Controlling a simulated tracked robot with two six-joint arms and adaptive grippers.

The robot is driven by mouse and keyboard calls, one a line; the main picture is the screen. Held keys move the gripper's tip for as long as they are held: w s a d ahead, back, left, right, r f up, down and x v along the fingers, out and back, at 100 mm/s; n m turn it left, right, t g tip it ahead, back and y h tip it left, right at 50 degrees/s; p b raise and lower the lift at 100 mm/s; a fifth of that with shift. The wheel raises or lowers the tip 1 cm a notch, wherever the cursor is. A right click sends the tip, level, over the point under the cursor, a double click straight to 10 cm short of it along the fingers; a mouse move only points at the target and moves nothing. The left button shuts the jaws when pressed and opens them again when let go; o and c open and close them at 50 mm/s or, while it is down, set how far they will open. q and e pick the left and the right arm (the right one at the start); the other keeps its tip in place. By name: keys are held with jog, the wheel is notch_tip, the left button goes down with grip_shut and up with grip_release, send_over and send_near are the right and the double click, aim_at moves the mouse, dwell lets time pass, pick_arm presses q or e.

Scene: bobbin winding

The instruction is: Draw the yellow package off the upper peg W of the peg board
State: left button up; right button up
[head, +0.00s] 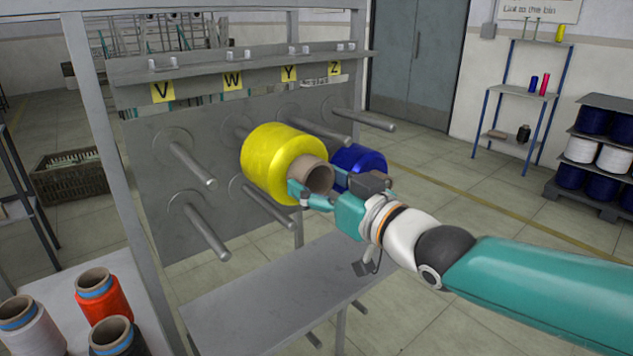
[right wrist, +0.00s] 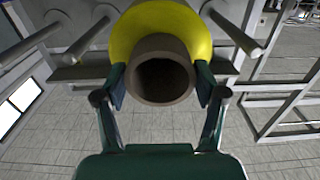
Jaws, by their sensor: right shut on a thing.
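The yellow package (head: 268,155) is in front of the upper peg under label W (head: 233,81) on the grey peg board (head: 150,150). Its brown tube (head: 319,177) faces out towards my right gripper (head: 308,190). The right gripper is shut on the tube's end, one finger on each side, as the right wrist view (right wrist: 160,88) shows. The tube's bore looks dark and no peg tip shows in it. The peg is mostly hidden by the package, so I cannot tell how much of it is inside. My left gripper is not in view.
A blue package (head: 362,160) hangs close behind my right gripper. Bare pegs stick out under V (head: 192,166) and Z (head: 365,119), and a lower bare peg (head: 207,228) stands at left. A grey shelf (head: 270,290) lies below. Coloured cones (head: 102,295) stand at lower left.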

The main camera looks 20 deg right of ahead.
jog(key=shift+r, duration=0.2)
jog(key=shift+v, duration=1.35)
jog(key=shift+p+v, duration=1.05)
jog(key=shift+v, duration=1.65)
jog(key=shift+s, duration=0.1)
jog(key=p+v, duration=0.3)
jog(key=v, duration=0.3)
jog(key=shift+s, duration=0.2)
jog(key=shift+d, duration=0.1)
